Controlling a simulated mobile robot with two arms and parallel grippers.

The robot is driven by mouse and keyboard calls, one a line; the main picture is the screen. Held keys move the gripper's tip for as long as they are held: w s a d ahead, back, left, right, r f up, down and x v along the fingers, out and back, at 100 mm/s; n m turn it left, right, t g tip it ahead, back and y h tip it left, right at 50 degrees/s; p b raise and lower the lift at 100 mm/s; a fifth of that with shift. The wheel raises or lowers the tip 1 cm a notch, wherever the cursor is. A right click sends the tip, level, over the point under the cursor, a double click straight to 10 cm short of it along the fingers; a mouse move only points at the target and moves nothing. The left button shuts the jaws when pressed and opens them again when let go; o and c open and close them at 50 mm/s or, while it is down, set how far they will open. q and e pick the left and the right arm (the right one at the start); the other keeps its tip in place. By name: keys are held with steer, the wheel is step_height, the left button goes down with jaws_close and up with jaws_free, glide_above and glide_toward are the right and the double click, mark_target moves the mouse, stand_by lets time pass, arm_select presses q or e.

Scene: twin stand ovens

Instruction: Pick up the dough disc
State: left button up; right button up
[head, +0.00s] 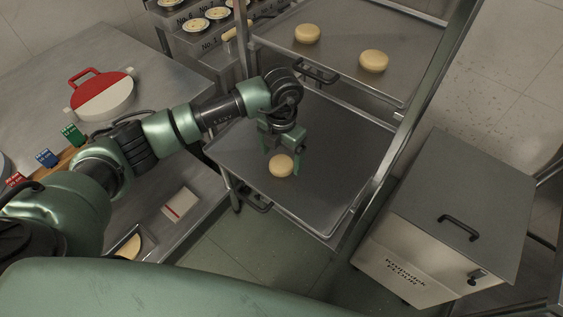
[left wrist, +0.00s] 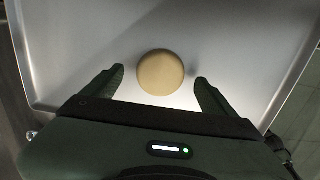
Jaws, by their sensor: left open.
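A pale, round dough disc (head: 281,166) lies on the lower metal tray (head: 330,190) in the rack. In the left wrist view the disc (left wrist: 160,73) sits ahead of and between my two fingers, with a gap on each side. My left gripper (head: 283,168) is open and reaches down over the tray at the disc, its fingers on either side. In the left wrist view the left gripper (left wrist: 161,88) is empty. I cannot tell how far the fingertips are above the tray. My right gripper is not in view.
An upper tray (head: 335,40) holds two more dough discs, (head: 307,34) and (head: 374,61). A rack post (head: 415,115) stands right of the lower tray. A flour bin (head: 450,205) is at the right. A steel table with a red-and-white round item (head: 102,97) is at the left.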

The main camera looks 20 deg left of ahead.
arm_select(q)
steer(key=shift+f, duration=0.8)
steer(key=c, duration=1.5)
steer(key=shift+r, duration=0.15)
steer(key=shift+c, duration=0.2)
